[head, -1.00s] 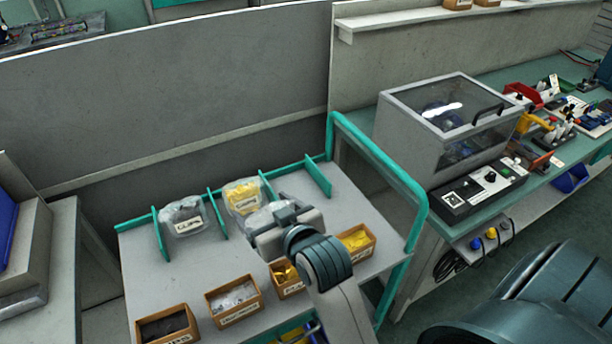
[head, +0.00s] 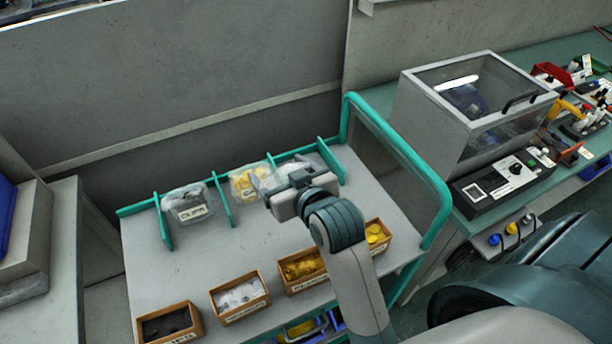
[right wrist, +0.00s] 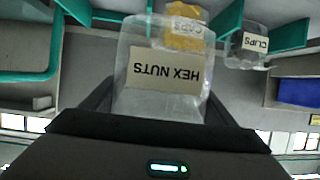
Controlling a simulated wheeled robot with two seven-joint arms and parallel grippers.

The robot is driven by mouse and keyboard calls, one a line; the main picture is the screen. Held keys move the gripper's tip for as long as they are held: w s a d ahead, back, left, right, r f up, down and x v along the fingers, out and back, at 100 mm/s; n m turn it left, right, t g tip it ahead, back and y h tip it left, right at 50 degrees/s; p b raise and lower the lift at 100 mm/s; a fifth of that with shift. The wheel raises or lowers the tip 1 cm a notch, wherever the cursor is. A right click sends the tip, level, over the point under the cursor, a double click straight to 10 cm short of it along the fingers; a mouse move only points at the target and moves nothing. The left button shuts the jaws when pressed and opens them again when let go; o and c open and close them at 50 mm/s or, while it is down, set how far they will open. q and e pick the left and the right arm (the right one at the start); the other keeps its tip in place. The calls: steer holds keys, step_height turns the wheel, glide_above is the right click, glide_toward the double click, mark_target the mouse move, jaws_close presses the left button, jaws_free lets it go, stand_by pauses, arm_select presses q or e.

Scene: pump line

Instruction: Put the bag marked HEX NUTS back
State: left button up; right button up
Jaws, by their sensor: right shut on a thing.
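My right gripper (head: 284,182) is over the back of the grey trolley top and shut on the clear bag marked HEX NUTS (right wrist: 165,72). In the right wrist view the bag hangs between the two fingers (right wrist: 160,108), its label upside down. In the head view the bag (head: 298,168) is partly hidden behind the gripper, near the rightmost space between the teal dividers (head: 331,164); I cannot tell whether it touches the trolley. A bag marked CLIPS (head: 188,217) lies in the left space and a yellow-filled bag (head: 243,183) in the middle one. My left gripper is out of view.
Open boxes of small parts (head: 238,296) line the trolley's front. A teal rail (head: 405,170) bounds its right side. A grey panel (head: 170,90) stands behind. A clear-lidded machine (head: 475,110) is on the bench at right. The trolley's middle is clear.

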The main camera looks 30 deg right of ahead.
steer(key=shift+d, duration=0.1)
steer(key=w+d+p, duration=0.1)
steer(key=d+p, duration=0.3)
steer(key=d, duration=0.7)
steer(key=shift+w+r+m+h, duration=0.15)
steer(key=shift+r+m+h, duration=0.15)
steer(key=shift+r+h, duration=0.1)
steer(key=shift+w, duration=0.1)
steer(key=f+p+x, duration=0.2)
steer(key=x, duration=1.1)
steer(key=shift+s+p, duration=0.25)
steer(key=shift+p, duration=0.15)
steer(key=shift+f, duration=0.15)
